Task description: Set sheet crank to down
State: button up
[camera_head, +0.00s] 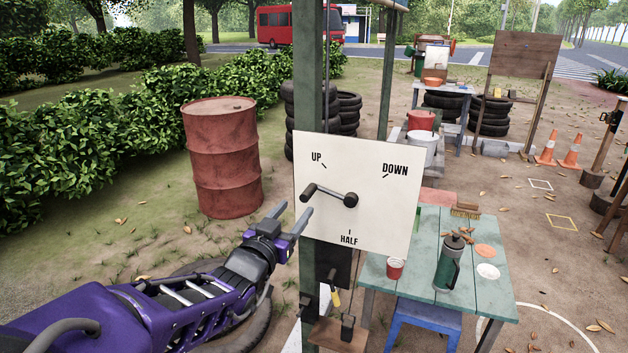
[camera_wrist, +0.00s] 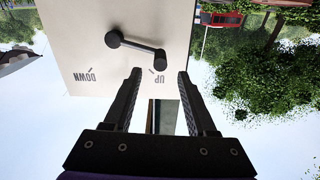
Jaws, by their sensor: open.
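The sheet crank (camera_head: 331,195) is a dark arm on a white panel (camera_head: 370,224) marked UP, DOWN and HALF. Its hub is at the panel's middle and its knob end points left, a little below the UP mark. My gripper (camera_head: 292,214) is open and empty at the panel's left edge, beside the knob and apart from it as far as I can tell.
The panel is fixed to a green post (camera_head: 307,80). A green table (camera_head: 412,268) with a flask (camera_head: 449,263) and a red cup (camera_head: 395,268) stands right of and below the panel. A rusty red barrel (camera_head: 223,157) stands behind left.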

aim_at(308, 194)
jog(key=x, duration=0.8)
jog(key=shift+b, duration=0.4)
jog(key=shift+c, duration=0.2)
grip_shut()
jog(key=shift+f, duration=0.1)
dwell(0.6)
